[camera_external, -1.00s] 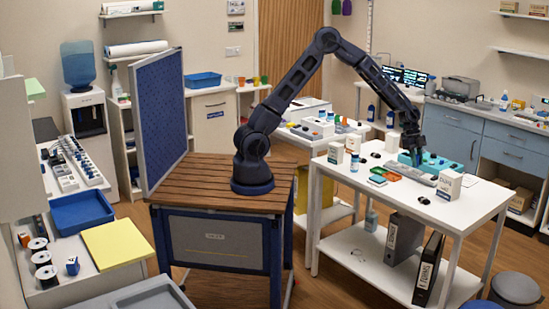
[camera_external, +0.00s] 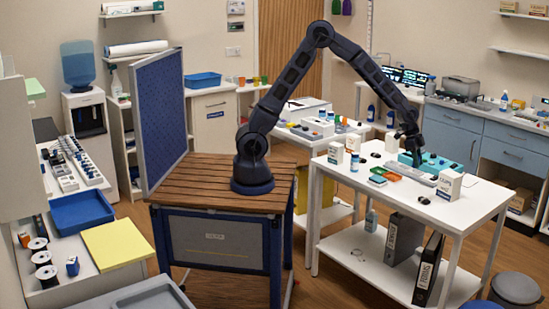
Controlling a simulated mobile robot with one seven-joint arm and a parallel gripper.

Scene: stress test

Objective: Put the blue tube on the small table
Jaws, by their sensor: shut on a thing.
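My gripper (camera_external: 413,158) points down over the white table (camera_external: 400,208) at the right, close to a teal rack or box (camera_external: 436,161). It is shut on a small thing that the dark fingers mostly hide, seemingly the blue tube. I cannot make out the tube's shape or whether it touches the rack. Another small white table (camera_external: 330,144) stands behind, left of the gripper, with small items on it.
On the white table are a white carton (camera_external: 449,185), an orange tray (camera_external: 390,176), a green block (camera_external: 377,180), a grey tray (camera_external: 423,178) and small bottles. Binders (camera_external: 428,268) stand on its lower shelf.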

